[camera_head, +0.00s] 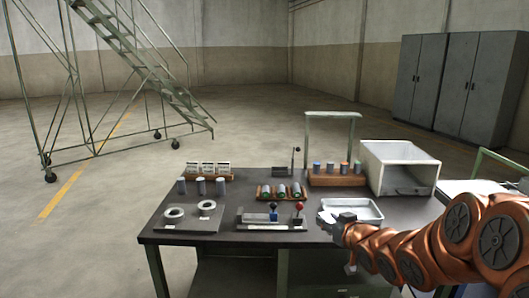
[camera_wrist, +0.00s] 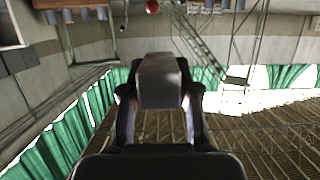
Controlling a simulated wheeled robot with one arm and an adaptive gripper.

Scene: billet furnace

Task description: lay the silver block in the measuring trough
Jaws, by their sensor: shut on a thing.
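My gripper (camera_wrist: 159,98) is shut on a grey metallic block (camera_wrist: 160,72), one finger on each side of it in the wrist view. In the head view my gripper (camera_head: 341,226) is above the front right of the table, with the block's dark top (camera_head: 347,216) showing at its tip. The block is held in front of the white tray in that view.
A shallow white tray (camera_head: 368,207) lies beside my gripper, with a white open bin (camera_head: 400,167) behind it. Racks of cylinders (camera_head: 282,192) and (camera_head: 338,175) stand farther back. A plate with two rings (camera_head: 190,217) is at the left. Dark tabletop shows between these things.

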